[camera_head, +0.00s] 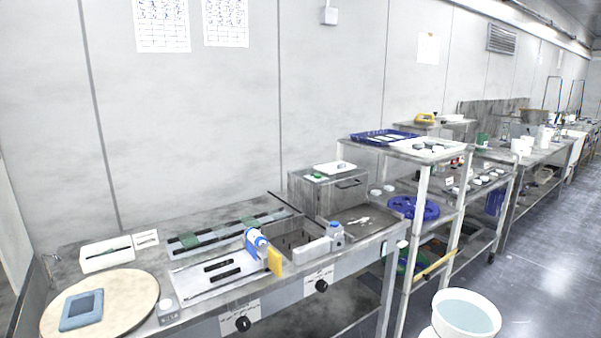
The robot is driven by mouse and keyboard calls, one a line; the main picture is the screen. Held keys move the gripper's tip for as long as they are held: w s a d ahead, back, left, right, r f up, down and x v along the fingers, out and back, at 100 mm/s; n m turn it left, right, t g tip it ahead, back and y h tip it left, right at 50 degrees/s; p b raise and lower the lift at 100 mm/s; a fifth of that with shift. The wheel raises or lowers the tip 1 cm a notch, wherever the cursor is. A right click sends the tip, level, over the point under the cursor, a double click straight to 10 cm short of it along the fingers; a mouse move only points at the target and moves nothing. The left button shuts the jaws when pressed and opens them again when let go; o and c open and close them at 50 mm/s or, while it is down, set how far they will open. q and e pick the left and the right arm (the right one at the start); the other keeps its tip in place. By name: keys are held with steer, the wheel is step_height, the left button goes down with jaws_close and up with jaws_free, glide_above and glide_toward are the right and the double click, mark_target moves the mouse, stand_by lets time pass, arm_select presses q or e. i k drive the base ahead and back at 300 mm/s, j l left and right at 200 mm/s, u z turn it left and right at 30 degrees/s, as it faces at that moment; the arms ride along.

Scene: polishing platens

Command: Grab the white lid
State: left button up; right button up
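I cannot make out for sure which thing is the white lid. Small white round pieces (375,192) lie on the metal surface right of the grey metal box, and they are too small to identify. A white edge (428,333) shows beside the white bucket at the bottom of the picture, mostly cut off. Neither of my grippers is in view.
The near bench holds a round beige platen (120,293) with a blue-grey square block (82,310), a white bottle (256,241) and a blue-capped bottle (336,233). A white bucket (466,325) holds bluish liquid. A metal cart (424,190) stands to the right. Floor (530,270) is clear at right.

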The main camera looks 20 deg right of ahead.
mark_target(335, 166)
steer(key=l+z, duration=0.15)
steer(key=z, duration=0.75)
steer(key=i+j, duration=0.05)
